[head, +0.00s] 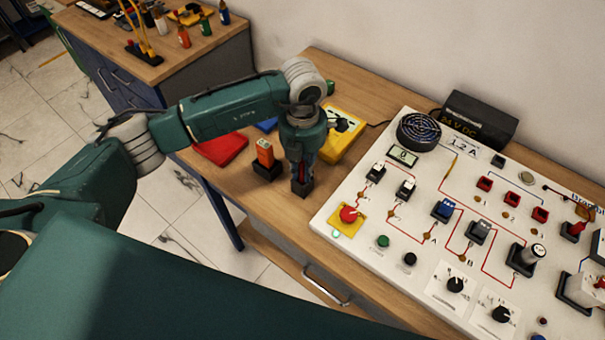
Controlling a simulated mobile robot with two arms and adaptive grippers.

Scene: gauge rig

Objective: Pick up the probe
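My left arm reaches in from the left, and its gripper (301,172) points down over the wooden bench, left of the white panel. A slim red piece, apparently the probe (302,173), shows between the fingers, above a small black holder (301,188). The fingers hide most of it, and I cannot tell whether they are shut on it or just around it. The probe looks upright in the holder. My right gripper is not in view.
An orange device (265,153) stands in a black base close left of the gripper. A red mat (220,149) and a yellow multimeter-like case (344,124) lie nearby. The white panel (330,212) with knobs and switches fills the right. Bare bench (250,193) lies in front.

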